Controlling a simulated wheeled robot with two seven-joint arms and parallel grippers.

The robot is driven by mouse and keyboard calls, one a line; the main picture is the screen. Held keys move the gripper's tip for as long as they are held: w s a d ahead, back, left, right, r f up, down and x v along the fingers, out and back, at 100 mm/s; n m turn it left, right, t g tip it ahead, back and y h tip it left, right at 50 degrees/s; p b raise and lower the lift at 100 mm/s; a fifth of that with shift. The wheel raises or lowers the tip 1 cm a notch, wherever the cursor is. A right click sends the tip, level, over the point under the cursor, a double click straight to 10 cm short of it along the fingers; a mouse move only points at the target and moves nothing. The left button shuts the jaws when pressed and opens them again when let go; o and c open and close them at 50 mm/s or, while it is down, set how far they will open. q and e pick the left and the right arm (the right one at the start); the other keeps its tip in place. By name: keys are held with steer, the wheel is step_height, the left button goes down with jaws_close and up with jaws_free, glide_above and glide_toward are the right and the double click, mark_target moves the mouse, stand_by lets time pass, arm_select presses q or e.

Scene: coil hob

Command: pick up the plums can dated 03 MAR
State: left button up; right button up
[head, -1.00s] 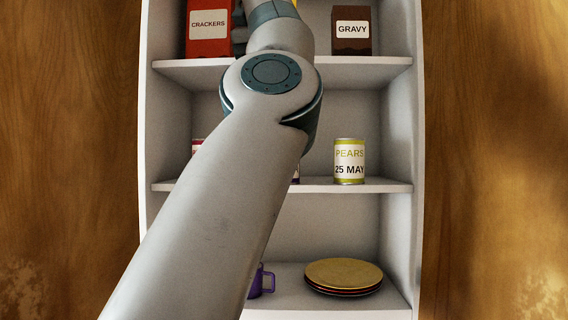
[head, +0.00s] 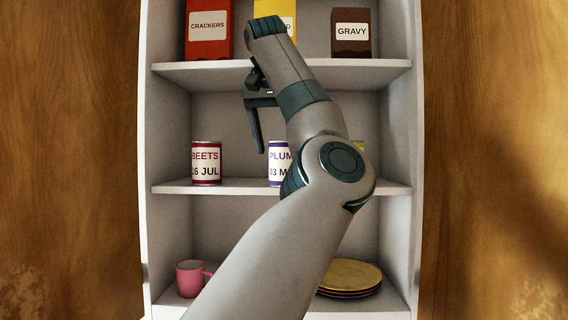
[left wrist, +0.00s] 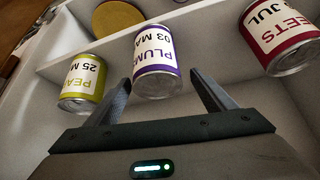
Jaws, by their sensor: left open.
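The plums can (head: 279,164), white with a purple band and the text "03 M", stands on the middle shelf, its right side hidden by my arm. In the left wrist view the plums can (left wrist: 156,62) shows "PLUMS" and "03 MA" and appears ahead of and between the open fingers. My left gripper (head: 258,128) is open and empty, in front of the shelf and above the can in the head view; its fingers also show in the left wrist view (left wrist: 160,98). I cannot tell that it touches the can. My right gripper is out of view.
A beets can (head: 206,163) stands left of the plums can, and a pears can (left wrist: 83,84) stands on its other side. Crackers (head: 208,30) and gravy (head: 351,32) boxes are on the shelf above. A pink mug (head: 190,278) and stacked plates (head: 350,275) are below.

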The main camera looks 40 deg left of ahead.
mark_target(286, 160)
arm_select(q)
steer(key=shift+w+a+f+p, duration=0.1)
steer(key=shift+w+f+p, duration=0.15)
steer(key=shift+f+p, duration=0.2)
steer(key=p+x, duration=0.2)
steer(key=x, duration=0.1)
steer(key=shift+w+f, duration=0.15)
steer(key=shift+f, duration=0.1)
steer(key=shift+w+f, duration=0.15)
steer(key=shift+f, duration=0.2)
steer(key=c, duration=1.5)
